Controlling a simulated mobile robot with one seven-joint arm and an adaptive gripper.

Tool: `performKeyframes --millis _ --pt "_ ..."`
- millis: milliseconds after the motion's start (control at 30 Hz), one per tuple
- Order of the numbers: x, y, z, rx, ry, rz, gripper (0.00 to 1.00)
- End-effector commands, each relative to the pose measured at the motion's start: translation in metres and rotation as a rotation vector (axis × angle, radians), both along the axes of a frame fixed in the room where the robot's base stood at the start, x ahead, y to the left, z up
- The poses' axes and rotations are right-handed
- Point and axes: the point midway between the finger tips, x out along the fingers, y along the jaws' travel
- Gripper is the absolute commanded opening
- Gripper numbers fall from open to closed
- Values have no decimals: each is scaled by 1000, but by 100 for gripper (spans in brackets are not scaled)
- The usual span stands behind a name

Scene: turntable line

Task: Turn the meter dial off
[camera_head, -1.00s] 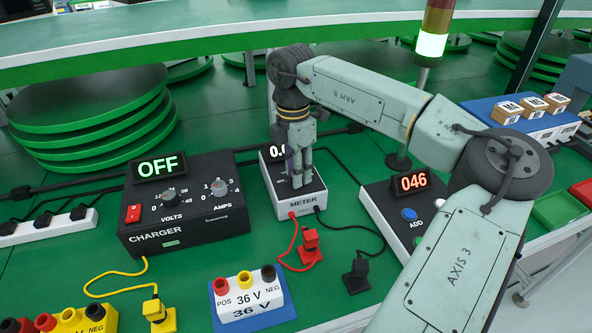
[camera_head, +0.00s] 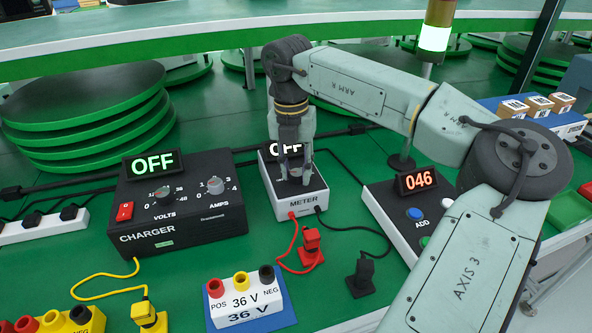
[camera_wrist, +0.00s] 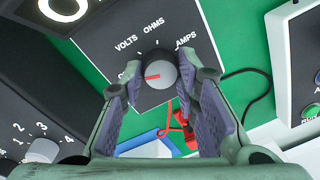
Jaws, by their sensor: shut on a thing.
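The meter (camera_head: 300,203) is a white box with a black top face and a small display reading OFF, partly hidden by my wrist. Its grey dial (camera_wrist: 160,69) sits between my two fingers in the wrist view. The dial's red mark points left, toward a label partly covered by my left finger. VOLTS, OHMS and AMPS are printed around the dial. My gripper (camera_head: 294,174) reaches down onto the meter from above, shut on the dial. In the head view the fingers hide most of the dial.
The charger (camera_head: 180,210), its display reading OFF, stands left of the meter. A counter box (camera_head: 413,182) showing 046 stands to the right. A 36 V block (camera_head: 240,298) and red (camera_head: 311,245) and black plugs (camera_head: 361,275) with cables lie in front.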

Motion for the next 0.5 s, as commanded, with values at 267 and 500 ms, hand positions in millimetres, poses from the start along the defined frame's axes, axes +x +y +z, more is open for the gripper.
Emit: performKeyframes --millis 267,500 --pt "0 0 0 1 -2 78 1" --pt "0 0 0 1 -2 92 1"
